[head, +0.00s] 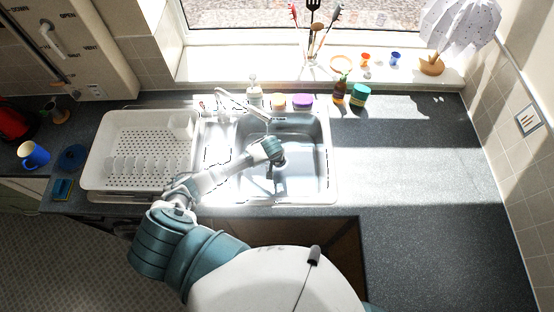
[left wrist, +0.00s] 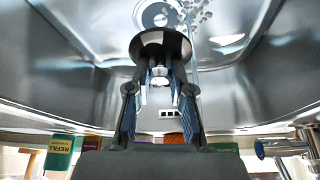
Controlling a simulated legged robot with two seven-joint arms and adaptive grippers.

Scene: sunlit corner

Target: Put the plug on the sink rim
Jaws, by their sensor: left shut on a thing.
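The steel sink (head: 310,185) is set in the worktop, with its pale rim (head: 331,165) around the basin. My left arm reaches over the front of the sink, and my left gripper (head: 279,164) is down inside the basin. In the left wrist view the two fingers of my left gripper (left wrist: 160,90) are closed on the dark, round plug (left wrist: 160,42). The plug is held off the round drain (left wrist: 160,14), which shows beyond it. In the head view the plug is too small and shaded to make out clearly. My right gripper is in neither view.
A white dish rack (head: 140,128) stands left of the sink, and the tap (head: 240,103) is behind it. Soap bottles, a green tub (head: 358,94) and sponges line the back edge. The worktop (head: 410,170) to the right is clear.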

